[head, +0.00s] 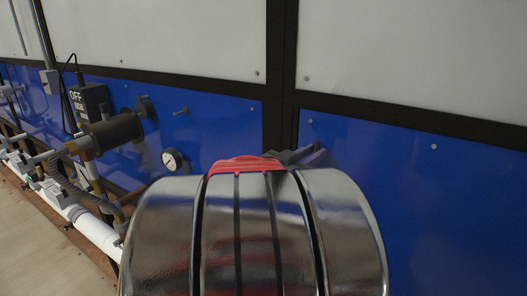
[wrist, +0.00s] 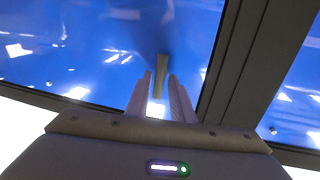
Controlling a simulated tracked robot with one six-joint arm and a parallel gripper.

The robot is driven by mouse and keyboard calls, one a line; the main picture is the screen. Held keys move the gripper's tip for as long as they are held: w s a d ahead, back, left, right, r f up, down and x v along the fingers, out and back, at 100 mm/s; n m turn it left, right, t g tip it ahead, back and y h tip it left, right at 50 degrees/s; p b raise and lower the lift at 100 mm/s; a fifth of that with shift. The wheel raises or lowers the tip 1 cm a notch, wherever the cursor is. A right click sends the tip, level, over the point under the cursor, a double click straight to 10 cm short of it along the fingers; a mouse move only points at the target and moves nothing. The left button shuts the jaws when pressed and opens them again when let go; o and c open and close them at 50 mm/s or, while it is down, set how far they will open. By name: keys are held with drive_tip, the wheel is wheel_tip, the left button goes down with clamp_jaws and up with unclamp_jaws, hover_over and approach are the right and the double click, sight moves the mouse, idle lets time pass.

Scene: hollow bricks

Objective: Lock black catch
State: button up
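In the wrist view, a dark, narrow catch (wrist: 161,66) stands out against the blue panel. My gripper (wrist: 160,76) has its two grey fingers apart, one on each side of the catch's near end. A small gap seems to show on both sides, and I cannot tell whether either finger touches it. In the head view, my gripper (head: 308,155) shows only partly behind my shiny arm, close to the blue panel. The catch at my fingers is hidden in that view.
The blue panel (head: 410,190) has dark frame bars (head: 281,70) beside my gripper.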

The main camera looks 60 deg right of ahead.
drive_tip(key=shift+o, duration=1.3)
drive_tip(key=v, duration=1.4)
drive_tip(key=shift+d, duration=0.1)
